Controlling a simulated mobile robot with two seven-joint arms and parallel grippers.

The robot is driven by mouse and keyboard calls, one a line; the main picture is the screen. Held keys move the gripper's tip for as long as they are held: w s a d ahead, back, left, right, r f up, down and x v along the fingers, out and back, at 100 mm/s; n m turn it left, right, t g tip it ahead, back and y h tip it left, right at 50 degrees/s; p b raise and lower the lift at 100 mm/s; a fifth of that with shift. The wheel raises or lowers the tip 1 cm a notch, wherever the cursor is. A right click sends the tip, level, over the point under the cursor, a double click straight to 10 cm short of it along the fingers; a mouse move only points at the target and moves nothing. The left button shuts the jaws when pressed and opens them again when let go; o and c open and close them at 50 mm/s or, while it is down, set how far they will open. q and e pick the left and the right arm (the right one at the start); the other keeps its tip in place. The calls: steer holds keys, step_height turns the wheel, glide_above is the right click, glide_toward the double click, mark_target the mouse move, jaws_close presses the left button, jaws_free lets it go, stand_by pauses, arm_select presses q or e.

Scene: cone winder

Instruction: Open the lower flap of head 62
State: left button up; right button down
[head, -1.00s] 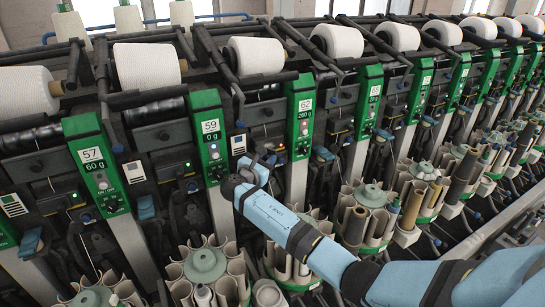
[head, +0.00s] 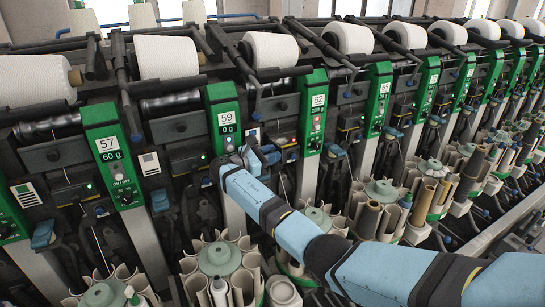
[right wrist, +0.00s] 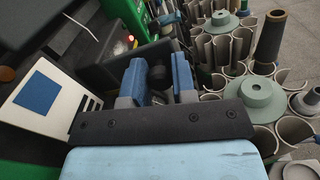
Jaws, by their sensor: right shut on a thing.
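Head 62 has a green panel (head: 314,112) with its number on a white label, right of the middle in the head view. My right gripper (head: 258,158) is low and left of this panel, at the front of head 62. In the right wrist view its two blue fingers (right wrist: 157,84) stand on either side of a dark piece. The gripper is shut on the lower flap, which is mostly hidden by the fingers and wrist. How far the flap is tilted cannot be told. My left gripper is not in view.
Green panels of head 59 (head: 224,118) and head 57 (head: 115,155) stand to the left. A white card with a blue square (right wrist: 38,92) is beside the gripper. Magazines of tubes around a green hub (head: 219,258) stand below. White yarn cones (head: 270,50) line the top.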

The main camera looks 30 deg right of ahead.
steer(key=c, duration=0.9)
jaws_free()
steer(key=a+b, duration=0.2)
steer(key=a, duration=1)
steer(key=shift+s, duration=0.15)
steer(key=shift+f, duration=0.1)
